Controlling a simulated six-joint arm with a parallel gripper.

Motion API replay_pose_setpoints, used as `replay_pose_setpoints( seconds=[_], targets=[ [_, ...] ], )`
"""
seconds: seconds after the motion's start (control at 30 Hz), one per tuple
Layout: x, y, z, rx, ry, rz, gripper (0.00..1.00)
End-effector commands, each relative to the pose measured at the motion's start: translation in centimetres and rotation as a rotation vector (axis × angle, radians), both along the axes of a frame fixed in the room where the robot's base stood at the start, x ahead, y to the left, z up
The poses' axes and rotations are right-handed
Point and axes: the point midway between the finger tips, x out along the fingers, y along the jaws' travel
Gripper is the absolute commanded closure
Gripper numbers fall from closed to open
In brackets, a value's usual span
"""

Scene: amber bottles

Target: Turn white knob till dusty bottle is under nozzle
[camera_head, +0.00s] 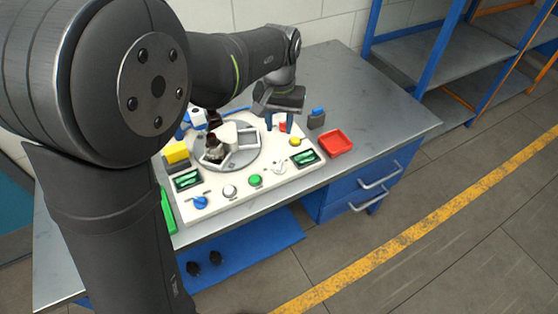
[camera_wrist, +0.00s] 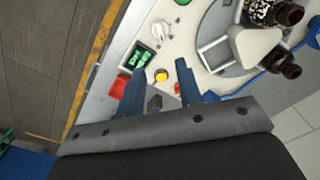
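The white knob (camera_head: 279,167) is on the front of a cream panel, between a green button and a display; it also shows in the wrist view (camera_wrist: 161,30). My gripper (camera_head: 278,122) is above the panel's back right, away from the knob. Its blue fingers are apart and empty (camera_wrist: 158,82) in the wrist view. A speckled, dusty-looking bottle (camera_wrist: 261,12) with a dark top lies at the wrist view's upper edge, partly cut off. Another dark amber bottle (camera_wrist: 284,64) is beyond a white wedge-shaped part. Both are at the grey turntable (camera_head: 246,161). I cannot make out the nozzle clearly.
A yellow button (camera_head: 295,141) and red tray (camera_head: 336,142) are near my gripper. A yellow block (camera_head: 176,152) stands left.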

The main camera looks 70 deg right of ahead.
Motion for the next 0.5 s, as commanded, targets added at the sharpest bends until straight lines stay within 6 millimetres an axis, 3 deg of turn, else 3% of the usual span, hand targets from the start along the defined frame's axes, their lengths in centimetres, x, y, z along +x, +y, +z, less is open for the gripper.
replay_pose_setpoints(
  seconds=[0.5],
  targets=[
    [0.0, 0.0, -11.3, 0.004, 0.001, 0.004, 0.67]
  ],
)
